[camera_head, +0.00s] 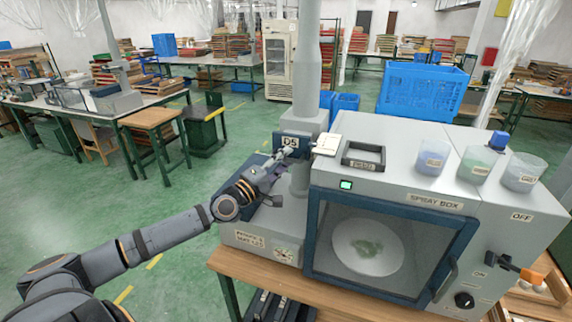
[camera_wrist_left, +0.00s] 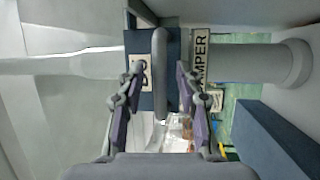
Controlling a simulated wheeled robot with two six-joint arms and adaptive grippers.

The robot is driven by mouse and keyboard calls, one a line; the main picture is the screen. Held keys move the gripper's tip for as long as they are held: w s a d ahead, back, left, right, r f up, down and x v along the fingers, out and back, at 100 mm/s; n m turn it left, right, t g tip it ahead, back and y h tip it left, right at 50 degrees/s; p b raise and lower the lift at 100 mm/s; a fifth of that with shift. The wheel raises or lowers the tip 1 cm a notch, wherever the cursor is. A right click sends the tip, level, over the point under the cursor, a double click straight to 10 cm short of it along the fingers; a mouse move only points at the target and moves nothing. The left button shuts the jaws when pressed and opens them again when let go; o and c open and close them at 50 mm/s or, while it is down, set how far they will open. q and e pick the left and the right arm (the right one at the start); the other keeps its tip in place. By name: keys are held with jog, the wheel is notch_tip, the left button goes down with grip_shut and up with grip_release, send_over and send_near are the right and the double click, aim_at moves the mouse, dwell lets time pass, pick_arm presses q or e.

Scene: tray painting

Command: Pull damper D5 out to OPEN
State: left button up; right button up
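Damper D5 (camera_head: 290,141) is a dark blue plate with a white D5 label, on the grey duct left of the spray box's top. In the left wrist view the blue damper plate (camera_wrist_left: 134,45) carries the label turned sideways, and a grey rounded handle bar (camera_wrist_left: 160,75) stands in front of it. My left gripper (camera_head: 284,155) is at the damper. In the left wrist view its two purple-padded fingers (camera_wrist_left: 158,90) are apart, one on each side of the bar, with gaps visible. A DAMPER label (camera_wrist_left: 201,55) lies beside it. My right gripper is not in view.
The spray box (camera_head: 435,203) stands on a wooden-topped bench (camera_head: 265,275), with a black tray (camera_head: 363,156) and several labelled cups (camera_head: 433,157) on top. A blue crate (camera_head: 422,90) is behind it. The green floor at left is partly clear.

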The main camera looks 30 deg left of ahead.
pick_arm(q)
jog(key=shift+w+d, duration=0.25)
jog(key=shift+w, duration=0.1)
jog(key=shift+s, duration=0.1)
grip_shut()
